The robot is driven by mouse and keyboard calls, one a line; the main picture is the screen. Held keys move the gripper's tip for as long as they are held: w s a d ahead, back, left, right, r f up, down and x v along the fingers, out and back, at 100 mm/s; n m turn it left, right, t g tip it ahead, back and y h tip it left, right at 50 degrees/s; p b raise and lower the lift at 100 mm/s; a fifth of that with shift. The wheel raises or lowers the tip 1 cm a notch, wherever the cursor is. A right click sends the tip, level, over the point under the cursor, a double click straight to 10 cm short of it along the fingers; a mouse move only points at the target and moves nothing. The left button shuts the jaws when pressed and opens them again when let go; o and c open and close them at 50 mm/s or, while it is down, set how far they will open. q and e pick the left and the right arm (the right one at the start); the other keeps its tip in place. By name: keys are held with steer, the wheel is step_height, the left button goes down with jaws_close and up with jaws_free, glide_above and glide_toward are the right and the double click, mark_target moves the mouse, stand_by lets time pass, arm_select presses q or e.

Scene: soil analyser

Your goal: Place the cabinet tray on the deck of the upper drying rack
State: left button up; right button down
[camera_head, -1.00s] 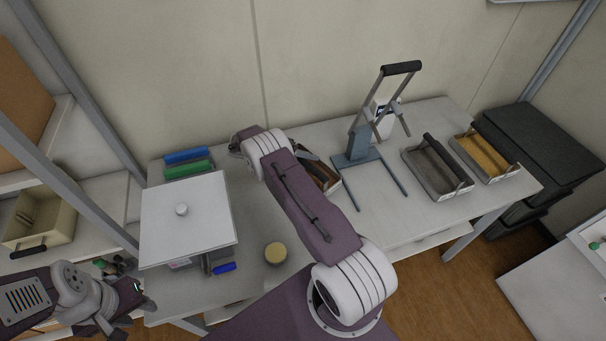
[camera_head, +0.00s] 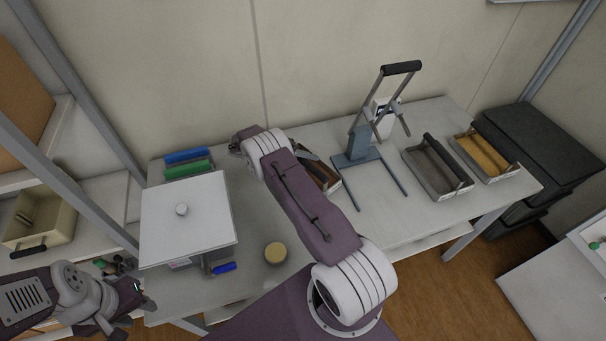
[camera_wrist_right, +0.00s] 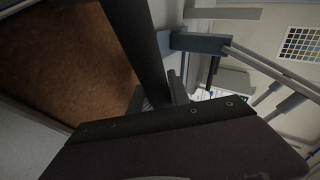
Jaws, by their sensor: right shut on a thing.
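A tray of brown soil (camera_wrist_right: 70,60) fills the left of the right wrist view, with a dark bar handle (camera_wrist_right: 135,40) running across it. My right gripper (camera_wrist_right: 168,98) is shut on that handle. In the head view this tray (camera_head: 328,182) is mostly hidden behind my right arm, beside the blue-grey stand; its height over the bench is unclear. I cannot tell by name which tray is the cabinet tray or which part is the upper drying rack's deck. My left gripper (camera_head: 128,300) is at the lower left, its jaws unclear.
A blue-grey stand (camera_head: 358,148) with a black-handled lever stands on the white bench (camera_head: 400,225). Two soil trays, dark (camera_head: 432,168) and yellow (camera_head: 482,156), sit to its right. A white-lidded box (camera_head: 185,220) and round yellow-topped item (camera_head: 275,252) are left. A cream bin (camera_head: 40,220) is on the left shelf.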

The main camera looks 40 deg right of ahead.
steer(key=shift+r, duration=0.1)
stand_by(0.5)
steer(key=s+d+r, duration=0.7)
steer(key=s+r, duration=0.2)
steer(key=r, duration=0.2)
steer(key=shift+s, duration=0.15)
steer(key=shift+f, duration=0.1)
steer(key=shift+s, duration=0.1)
